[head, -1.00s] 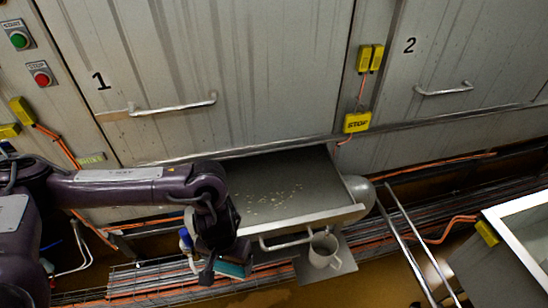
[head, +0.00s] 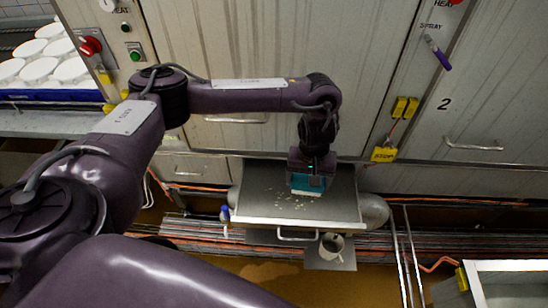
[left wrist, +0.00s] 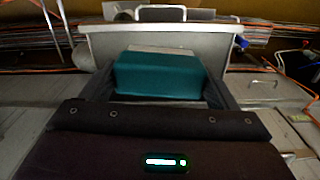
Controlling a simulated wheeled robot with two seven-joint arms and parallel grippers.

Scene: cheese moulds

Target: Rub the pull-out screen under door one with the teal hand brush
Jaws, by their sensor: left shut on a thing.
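The teal hand brush (head: 307,183) is in my left gripper (head: 310,176), over the right part of the pull-out screen (head: 255,200). In the left wrist view the brush (left wrist: 158,75) fills the space between the fingers, with a pale strip at its far edge. The screen is pulled out under door one (head: 240,70), and pale crumbs (head: 298,201) lie on it near the brush. I cannot tell whether the bristles touch the screen. The screen's front wall (left wrist: 100,42) shows beyond the brush in the left wrist view. My right gripper is out of view.
A pale mug (head: 331,245) stands on a small shelf just in front of the screen's handle (head: 297,237). Metal rails (head: 405,250) stand at the right, by a white-rimmed box (head: 510,268). White moulds (head: 40,68) are at the upper left.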

